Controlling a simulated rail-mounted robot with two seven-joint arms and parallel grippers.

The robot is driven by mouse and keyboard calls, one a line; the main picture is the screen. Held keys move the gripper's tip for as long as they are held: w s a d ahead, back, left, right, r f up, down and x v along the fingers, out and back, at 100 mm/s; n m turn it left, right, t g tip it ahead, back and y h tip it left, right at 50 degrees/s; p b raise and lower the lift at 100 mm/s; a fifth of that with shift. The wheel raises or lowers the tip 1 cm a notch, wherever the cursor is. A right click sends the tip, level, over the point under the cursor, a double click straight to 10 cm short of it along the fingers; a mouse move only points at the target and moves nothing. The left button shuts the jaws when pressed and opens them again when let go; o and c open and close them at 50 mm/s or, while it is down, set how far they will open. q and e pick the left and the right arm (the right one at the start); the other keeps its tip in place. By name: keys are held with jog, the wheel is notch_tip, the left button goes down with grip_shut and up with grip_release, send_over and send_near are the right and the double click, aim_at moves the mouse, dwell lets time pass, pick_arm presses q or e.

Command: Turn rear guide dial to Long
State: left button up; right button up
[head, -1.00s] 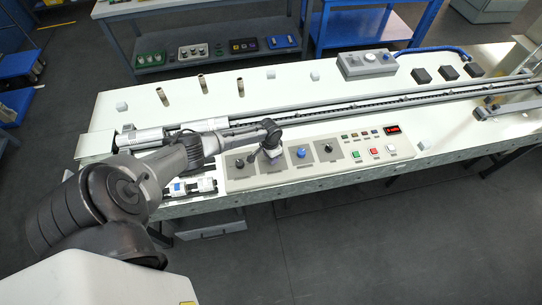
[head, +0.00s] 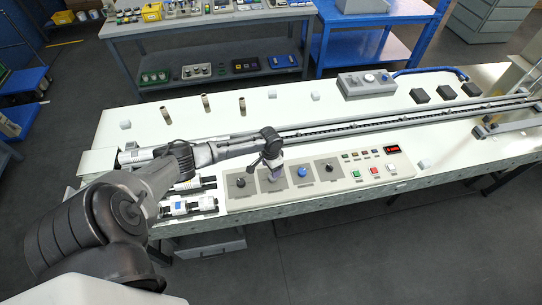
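The front control panel (head: 330,197) carries a row of dials on dark square plates: a black dial (head: 240,182) at the left, a blue dial (head: 302,172) and a black dial (head: 328,167) to the right. A grey control box (head: 350,90) at the back of the table has a round pale dial (head: 369,78). Labels are too small to read, so I cannot tell which dial is the rear guide dial. My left gripper (head: 273,174) points down over the plate between the left black dial and the blue dial, hiding its middle. Its fingers are too small to judge. My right gripper is out of view.
Green (head: 356,173) and red (head: 374,170) buttons and a red display (head: 393,149) sit on the panel's right. A long conveyor rail (head: 340,128) runs behind it. Several brown cylinders and dark blocks stand on the white table (head: 140,124).

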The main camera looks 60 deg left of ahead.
pick_arm(q)
notch_tip(320, 180, up, 8)
jog(key=shift+a, duration=0.25)
dwell(0.4)
dwell(0.3)
